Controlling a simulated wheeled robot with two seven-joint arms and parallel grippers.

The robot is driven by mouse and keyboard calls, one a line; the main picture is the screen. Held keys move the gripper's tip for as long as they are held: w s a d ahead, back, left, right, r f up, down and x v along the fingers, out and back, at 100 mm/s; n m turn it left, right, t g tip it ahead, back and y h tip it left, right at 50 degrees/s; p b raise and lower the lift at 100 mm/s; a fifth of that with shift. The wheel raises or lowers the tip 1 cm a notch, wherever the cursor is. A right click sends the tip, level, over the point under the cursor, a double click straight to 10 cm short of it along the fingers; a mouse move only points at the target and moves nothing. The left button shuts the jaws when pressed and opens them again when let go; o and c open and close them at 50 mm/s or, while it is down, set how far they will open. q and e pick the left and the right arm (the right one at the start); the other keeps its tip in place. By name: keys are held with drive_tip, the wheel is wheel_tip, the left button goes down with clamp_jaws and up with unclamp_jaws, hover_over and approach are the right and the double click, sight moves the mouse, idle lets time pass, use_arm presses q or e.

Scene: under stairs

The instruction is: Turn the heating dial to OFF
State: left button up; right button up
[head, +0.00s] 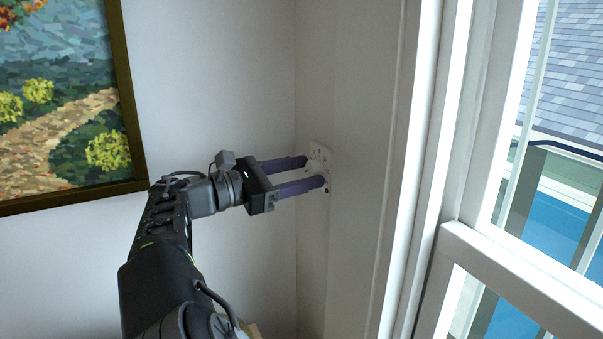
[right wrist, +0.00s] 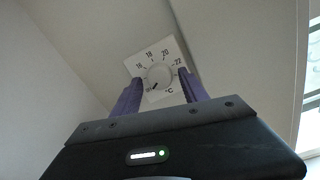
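The heating dial's square white plate (head: 320,152) is on the wall beside the window frame, partly hidden by my fingers in the head view. The right wrist view shows its round white knob (right wrist: 158,75) with 16, 18, 20, 22 and °C around it. My left gripper is not in view.
A framed landscape painting (head: 65,95) hangs on the wall to the left. A white window frame (head: 440,180) stands close to the right of the dial. The wall (head: 220,60) above my right arm is bare.

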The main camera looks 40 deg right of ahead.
drive_tip(key=shift+a, duration=0.1)
drive_tip(key=v, duration=0.7)
drive_tip(key=shift+w+a, duration=0.1)
drive_tip(key=shift+a, duration=0.2)
idle(0.6)
